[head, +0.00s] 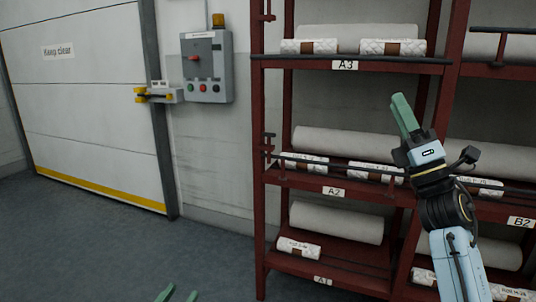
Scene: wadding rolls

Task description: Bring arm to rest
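My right gripper (404,115) is raised in front of the red rack (258,150), between the A3 and A2 shelf levels, with its green fingers pointing up and left. Its fingers overlap in this view, so I cannot tell whether they are apart; no roll shows in them. My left gripper (178,295) shows only as two green fingertips at the bottom edge. They are apart with nothing visible between them. The rest of my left arm is out of view.
Wadding rolls lie on the shelves, including a long roll (350,143) at A2 and a small wrapped roll (298,249) at A1. A grey control box (207,68) is on the wall beside a white door (80,100). The floor (110,245) at left is clear.

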